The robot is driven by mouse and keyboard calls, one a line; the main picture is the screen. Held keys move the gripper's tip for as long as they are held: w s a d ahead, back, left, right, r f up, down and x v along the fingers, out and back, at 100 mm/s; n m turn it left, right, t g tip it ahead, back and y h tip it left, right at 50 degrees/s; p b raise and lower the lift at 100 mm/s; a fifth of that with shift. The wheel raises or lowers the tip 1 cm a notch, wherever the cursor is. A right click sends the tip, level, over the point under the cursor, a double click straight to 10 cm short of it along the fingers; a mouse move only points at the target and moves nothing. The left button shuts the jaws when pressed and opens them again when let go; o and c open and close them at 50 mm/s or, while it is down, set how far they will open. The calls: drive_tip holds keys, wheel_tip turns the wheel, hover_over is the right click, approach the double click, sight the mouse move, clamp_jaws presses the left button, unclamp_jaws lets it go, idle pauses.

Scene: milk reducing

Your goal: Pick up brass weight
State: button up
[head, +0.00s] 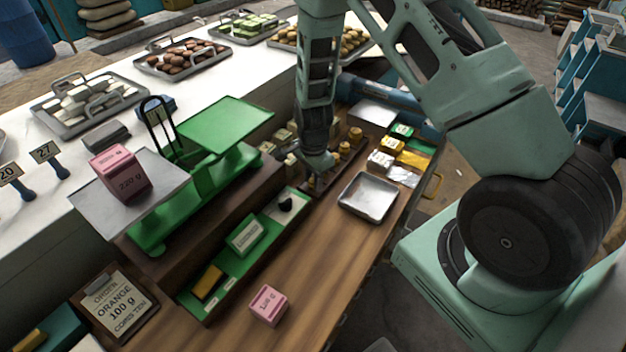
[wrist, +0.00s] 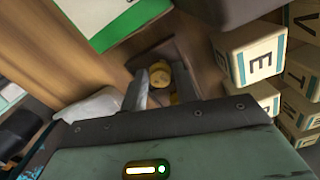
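Several small brass weights (head: 355,135) stand in a row in a dark wooden holder (head: 340,163) on the counter in the head view. My gripper (head: 312,178) points down at the near end of this row. In the wrist view, my gripper's two fingers (wrist: 162,82) are spread apart, one on each side of a round brass weight (wrist: 160,77). Another brass piece shows just below it, partly hidden. Whether the fingers touch the weight is not clear. In the head view, the arm and fingers hide the near part of the holder.
A green balance scale (head: 225,127) stands left, with a pink 220 g block (head: 120,172) on its metal pan. An empty metal tray (head: 368,197) lies right of my gripper. Lettered cubes (wrist: 250,53) stand close beside the fingers. A pink block (head: 268,305) sits on clear counter in front.

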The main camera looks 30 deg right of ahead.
drive_tip(key=shift+f, duration=0.2)
clamp_jaws()
drive_tip(key=shift+r, duration=0.1)
wheel_tip(320, 180, up, 18)
drive_tip(key=b, duration=0.4)
drive_tip(key=shift+b, duration=0.4)
